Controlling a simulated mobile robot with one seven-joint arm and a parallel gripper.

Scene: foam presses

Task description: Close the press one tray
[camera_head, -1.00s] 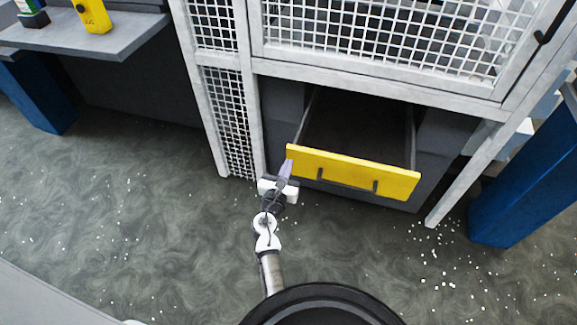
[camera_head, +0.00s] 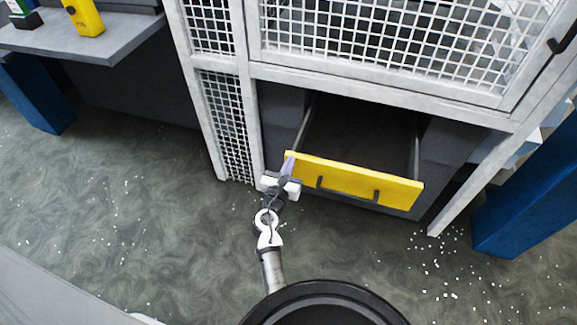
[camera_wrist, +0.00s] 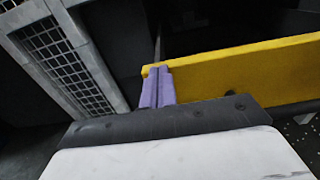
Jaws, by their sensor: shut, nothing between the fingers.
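The press one tray (camera_head: 352,179) is a drawer with a yellow front and a dark handle, pulled out below the mesh cage. In the wrist view its yellow front (camera_wrist: 240,72) runs from the middle to the right edge. My gripper (camera_head: 289,164) is at the left end of the yellow front. Its purple fingers (camera_wrist: 157,87) are shut together and empty, with their tips overlapping the front's left end in the wrist view. I cannot tell for sure whether they touch it. The handle is clear of the fingers.
A white mesh cage (camera_head: 390,50) stands above the tray, with a mesh side panel (camera_head: 228,125) and post to its left. A blue post (camera_head: 530,195) stands at the right. A grey shelf (camera_head: 85,40) holds a yellow device (camera_head: 86,17). The floor in front is open, with white specks.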

